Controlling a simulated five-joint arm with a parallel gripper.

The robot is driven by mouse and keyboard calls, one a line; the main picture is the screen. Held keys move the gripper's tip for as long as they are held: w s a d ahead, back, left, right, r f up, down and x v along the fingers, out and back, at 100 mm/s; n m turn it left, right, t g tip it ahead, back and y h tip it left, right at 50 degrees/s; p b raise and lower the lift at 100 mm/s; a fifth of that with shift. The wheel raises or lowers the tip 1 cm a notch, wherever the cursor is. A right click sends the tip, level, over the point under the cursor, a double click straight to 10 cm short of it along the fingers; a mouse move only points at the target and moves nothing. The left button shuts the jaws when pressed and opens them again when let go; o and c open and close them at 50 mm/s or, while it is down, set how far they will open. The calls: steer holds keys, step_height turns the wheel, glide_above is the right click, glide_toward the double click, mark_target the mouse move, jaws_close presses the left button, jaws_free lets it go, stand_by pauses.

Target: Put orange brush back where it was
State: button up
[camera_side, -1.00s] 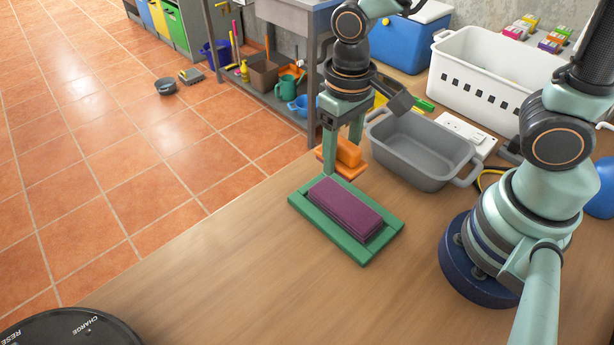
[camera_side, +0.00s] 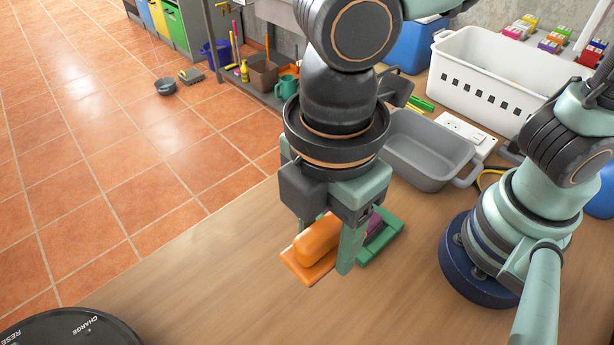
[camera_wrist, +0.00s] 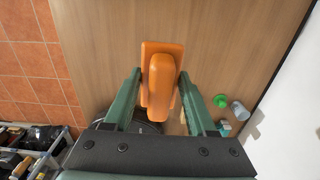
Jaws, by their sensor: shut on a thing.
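The orange brush (camera_side: 316,243) has a rounded handle block on a flat orange base. My gripper (camera_side: 335,240) is shut on it and holds it in the side view in front of the green tray (camera_side: 378,253). In the wrist view the brush (camera_wrist: 162,88) sits between the two green fingers of my gripper (camera_wrist: 160,95), with wooden table behind it. The purple block (camera_side: 378,226) lies in the green tray; my gripper and arm hide most of both. Whether the brush touches the table is hard to tell; it looks raised.
A grey tub (camera_side: 428,150) stands behind the tray, with a white perforated basket (camera_side: 490,80) beyond it. A black round device (camera_side: 70,328) is at the lower left. The wooden table front (camera_side: 300,310) is clear. The table edge drops to the tiled floor at left.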

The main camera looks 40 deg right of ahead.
mark_target(319, 315)
step_height(319, 315, down, 20)
steer(key=shift+s+r, duration=0.1)
stand_by(0.5)
steer(key=o, duration=1.3)
step_height(319, 315, up, 12)
steer(key=w+d+r+m+t+y, duration=0.1)
steer(key=w+d+r+m, duration=0.25)
steer(key=w+d, duration=0.2)
steer(key=w+d+r+m+t, duration=0.1)
steer(key=w+d+r+m, duration=0.2)
steer(key=w+d+m, duration=0.25)
steer(key=w+d+r+m+t, duration=0.1)
steer(key=d+r+m, duration=0.1)
steer(key=d, duration=0.3)
steer(key=w+d+r+m+t, duration=0.1)
steer(key=d+r+m, duration=0.1)
steer(key=d+m, duration=0.2)
steer(key=w+d+r+m+t+h, duration=0.1)
steer(key=d+r+m, duration=0.1)
steer(key=d, duration=0.6)
steer(key=shift+r+m+t, duration=0.1)
steer(key=shift+m+t, duration=0.2)
steer(key=shift+m, duration=0.1)
